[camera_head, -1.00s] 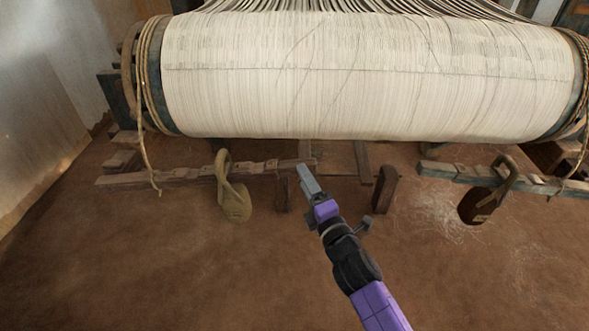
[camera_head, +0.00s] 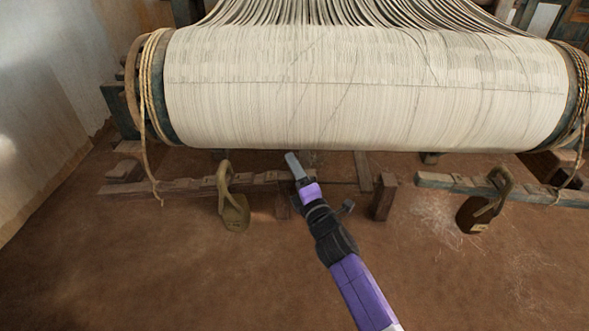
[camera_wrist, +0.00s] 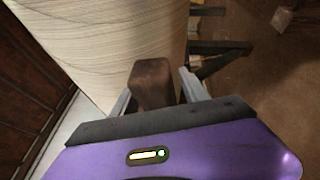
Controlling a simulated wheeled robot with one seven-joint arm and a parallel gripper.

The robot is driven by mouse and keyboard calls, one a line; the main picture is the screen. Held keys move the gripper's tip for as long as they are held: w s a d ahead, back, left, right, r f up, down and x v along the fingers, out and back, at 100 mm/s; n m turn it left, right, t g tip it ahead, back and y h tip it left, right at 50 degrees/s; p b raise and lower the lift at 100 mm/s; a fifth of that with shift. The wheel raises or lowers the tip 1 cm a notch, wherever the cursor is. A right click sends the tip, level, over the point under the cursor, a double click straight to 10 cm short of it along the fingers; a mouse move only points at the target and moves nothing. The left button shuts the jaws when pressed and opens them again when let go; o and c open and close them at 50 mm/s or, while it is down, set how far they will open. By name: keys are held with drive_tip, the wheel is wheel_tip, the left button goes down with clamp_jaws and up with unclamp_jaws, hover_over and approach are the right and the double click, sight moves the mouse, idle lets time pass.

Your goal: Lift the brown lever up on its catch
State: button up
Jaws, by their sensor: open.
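The brown lever (camera_head: 190,186) is a notched wooden bar lying low below the cloth roll at left in the head view. Its right end is hidden behind my gripper (camera_head: 296,168). In the wrist view, a brown wooden end (camera_wrist: 152,80), which looks like the lever's tip, stands between the two grey fingers of my gripper (camera_wrist: 156,94). The fingers are apart, one on each side of it; I cannot tell whether either touches it. An olive weight (camera_head: 235,212) hangs from the lever by a loop. I cannot make out the catch for certain.
The wide roll (camera_head: 360,90) of pale warp lies just above my gripper. A short wooden post (camera_head: 383,197) stands to its right. A bluish lever (camera_head: 540,190) with a dark weight (camera_head: 475,214) is farther right. The floor in front is clear.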

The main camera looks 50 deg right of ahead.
clamp_jaws()
idle(1.3)
